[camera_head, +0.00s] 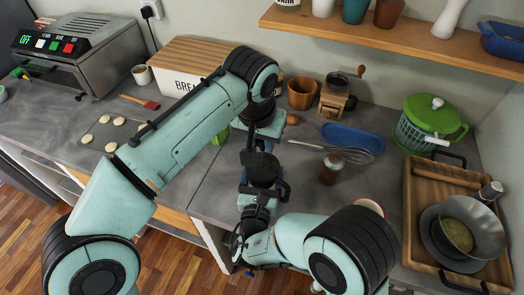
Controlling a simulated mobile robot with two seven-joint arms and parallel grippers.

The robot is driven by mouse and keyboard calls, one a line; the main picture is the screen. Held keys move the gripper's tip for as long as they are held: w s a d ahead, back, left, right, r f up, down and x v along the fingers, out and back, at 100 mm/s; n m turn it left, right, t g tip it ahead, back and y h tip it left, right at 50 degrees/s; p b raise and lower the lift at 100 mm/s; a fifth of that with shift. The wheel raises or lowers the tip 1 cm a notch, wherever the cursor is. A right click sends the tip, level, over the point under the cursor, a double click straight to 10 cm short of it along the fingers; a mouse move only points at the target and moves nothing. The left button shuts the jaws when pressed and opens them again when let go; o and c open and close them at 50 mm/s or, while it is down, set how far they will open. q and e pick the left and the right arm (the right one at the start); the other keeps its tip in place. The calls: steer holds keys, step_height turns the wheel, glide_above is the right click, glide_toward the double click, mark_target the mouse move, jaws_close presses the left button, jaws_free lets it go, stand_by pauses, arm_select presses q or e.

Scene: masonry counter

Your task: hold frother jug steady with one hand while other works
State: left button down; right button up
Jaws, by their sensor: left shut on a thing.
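My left arm comes in from the left, bends over at the elbow and reaches down to the middle of the counter. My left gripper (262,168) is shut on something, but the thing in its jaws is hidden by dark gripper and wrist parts. I cannot make out the frother jug with certainty. My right arm comes in from the lower right. My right gripper (250,214) is close below the left one, near the counter's front edge. The two overlap in the view, and the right fingers are too covered to tell their state.
A whisk (348,153), a blue tray (352,138) and a brown jar (331,169) lie right of the grippers. A bread box (180,80) stands behind my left arm.

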mark_target(263, 163)
arm_select(q)
steer(key=shift+r, duration=0.6)
steer(key=shift+f, duration=0.15)
steer(key=x, duration=0.2)
steer(key=s+x, duration=0.1)
steer(key=x, duration=0.4)
steer(key=shift+s+a+f, duration=0.25)
steer(key=shift+s+f, duration=0.05)
steer(key=shift+f, duration=0.05)
steer(key=v, duration=0.2)
steer(key=w+v, duration=0.1)
steer(key=v, duration=0.4)
steer(key=shift+w+d+r, duration=0.25)
steer(key=shift+w+r, duration=0.05)
steer(key=shift+r, duration=0.1)
steer(key=x, duration=0.2)
steer(key=s+x, duration=0.1)
steer(key=x, duration=0.4)
steer(key=shift+s+a+f, duration=0.25)
steer(key=shift+s+f, duration=0.05)
steer(key=shift+f, duration=0.1)
